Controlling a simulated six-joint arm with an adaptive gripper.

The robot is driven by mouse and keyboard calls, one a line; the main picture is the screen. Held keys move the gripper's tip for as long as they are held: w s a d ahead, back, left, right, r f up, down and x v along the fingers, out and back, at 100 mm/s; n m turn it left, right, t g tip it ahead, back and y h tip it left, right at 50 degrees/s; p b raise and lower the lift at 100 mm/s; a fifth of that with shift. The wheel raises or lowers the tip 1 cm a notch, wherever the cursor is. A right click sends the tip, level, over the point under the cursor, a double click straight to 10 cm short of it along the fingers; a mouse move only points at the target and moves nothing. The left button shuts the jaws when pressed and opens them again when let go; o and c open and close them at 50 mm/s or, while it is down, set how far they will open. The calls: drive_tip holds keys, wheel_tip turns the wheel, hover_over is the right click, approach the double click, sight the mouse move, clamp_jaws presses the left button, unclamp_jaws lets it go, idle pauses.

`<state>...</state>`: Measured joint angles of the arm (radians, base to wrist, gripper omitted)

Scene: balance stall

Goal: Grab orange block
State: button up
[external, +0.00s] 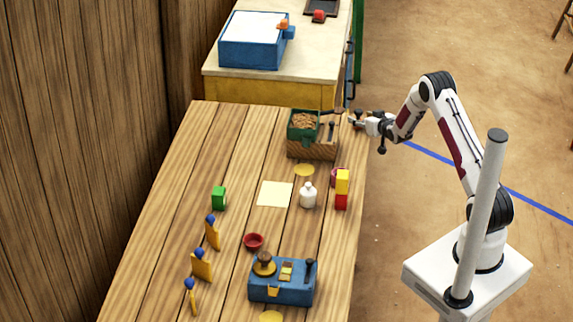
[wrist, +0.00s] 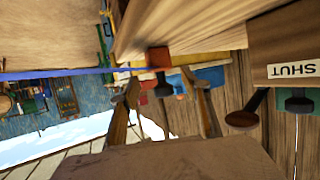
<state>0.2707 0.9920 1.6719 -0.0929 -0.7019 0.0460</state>
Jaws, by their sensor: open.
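My gripper (external: 359,120) is open beside the right edge of the wooden table, near the wooden box with the green tray. Its two fingers also show apart in the wrist view (wrist: 160,78), with nothing clearly held between them. A small orange piece (external: 282,24) sits at the right edge of the blue box on the far counter, well away from my gripper. I cannot tell whether it is a loose block. In the wrist view a red-orange block-like piece (wrist: 158,57) shows beyond the fingers; I cannot tell which object it is.
The wooden box (external: 312,150) carries a green tray (external: 291,131). A green block (external: 219,197) and blue machine (external: 282,289) stand farther off. A "SHUT" label (wrist: 292,70) is near.

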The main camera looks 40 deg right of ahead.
drive_tip(key=shift+x, duration=1.4)
drive_tip(key=c, duration=1.3)
